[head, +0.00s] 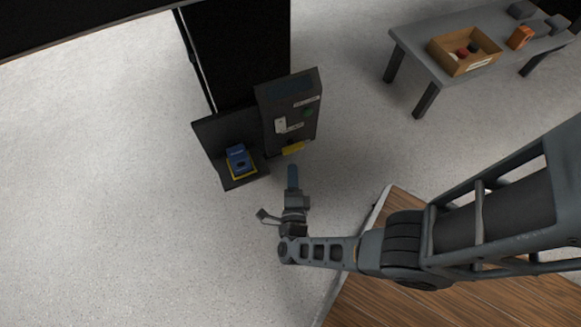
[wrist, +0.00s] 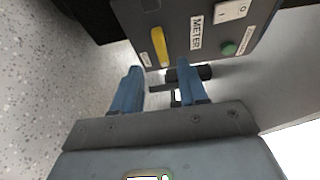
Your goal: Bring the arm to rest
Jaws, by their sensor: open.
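My gripper (head: 293,172) is in the middle of the head view, on my arm reaching in from the right. In the wrist view its two blue fingers (wrist: 159,68) stand apart with nothing held between them. The fingers point toward a dark instrument box (head: 268,112), with a visible gap in the wrist view. The box carries a yellow bar (head: 293,148), a white switch (head: 281,125) and a green button (head: 307,112). The wrist view also shows the yellow bar (wrist: 160,46), the switch (wrist: 231,10) and the button (wrist: 228,49).
A blue block (head: 238,158) sits on a yellow-edged pad (head: 243,176) on a dark ledge left of the box. A grey table (head: 411,45) at upper right bears an open box (head: 436,55) and other objects. A wooden surface (head: 380,305) lies below my arm. Floor at left is clear.

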